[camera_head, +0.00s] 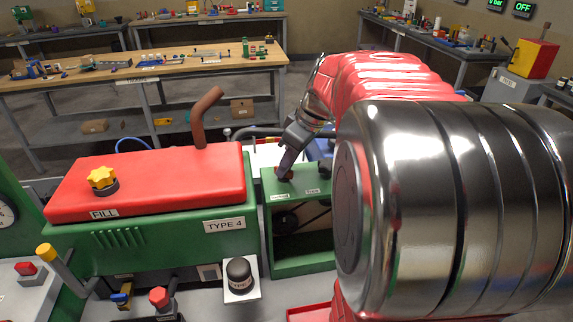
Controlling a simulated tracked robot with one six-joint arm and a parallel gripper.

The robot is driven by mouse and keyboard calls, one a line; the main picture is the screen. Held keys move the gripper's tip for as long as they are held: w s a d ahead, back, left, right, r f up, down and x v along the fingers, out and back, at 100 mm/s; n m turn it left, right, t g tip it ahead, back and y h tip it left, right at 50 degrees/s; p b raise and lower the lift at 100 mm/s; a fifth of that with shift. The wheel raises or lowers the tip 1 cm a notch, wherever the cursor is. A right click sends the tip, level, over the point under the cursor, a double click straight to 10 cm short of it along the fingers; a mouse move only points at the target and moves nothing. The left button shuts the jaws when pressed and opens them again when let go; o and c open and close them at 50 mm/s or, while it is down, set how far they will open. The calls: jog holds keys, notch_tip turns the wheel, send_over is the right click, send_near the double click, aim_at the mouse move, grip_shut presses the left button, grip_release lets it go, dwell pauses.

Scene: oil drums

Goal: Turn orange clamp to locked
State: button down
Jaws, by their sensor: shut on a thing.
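The orange clamp (290,175) shows as a small orange-red piece on top of the green open-fronted box (310,266), by the left one of two small white labels whose text is too small to read. My gripper (286,164) reaches down to it from above and is shut on it. The fingers cover most of the clamp, so I cannot tell its exact angle. A dark knob (325,170) stands on the same box top to the right, partly behind my arm.
A green TYPE 4 machine (170,240) with a red lid (150,182), a yellow cap (102,178) and a brown bent pipe (207,118) stands close on the left. My arm hides much of the right side.

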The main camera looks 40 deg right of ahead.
jog(key=shift+m, duration=0.4)
jog(key=shift+a+m+h, duration=0.15)
jog(key=shift+m+h, duration=0.45)
jog(key=shift+m, duration=0.6)
jog(key=m+h, duration=0.1)
jog(key=m, duration=0.3)
jog(key=shift+a+h, duration=0.1)
jog(key=shift+h, duration=0.2)
jog(key=shift+a+m+g+h, duration=0.1)
jog(key=shift+m+g+h, duration=0.35)
jog(key=shift+m, duration=1.2)
jog(key=shift+a+m+g+h, duration=0.15)
jog(key=shift+m+h, duration=0.5)
jog(key=shift+m, duration=1)
jog(key=c, duration=1.8)
grip_release()
jog(key=shift+c, duration=0.2)
jog(key=shift+r, duration=0.15)
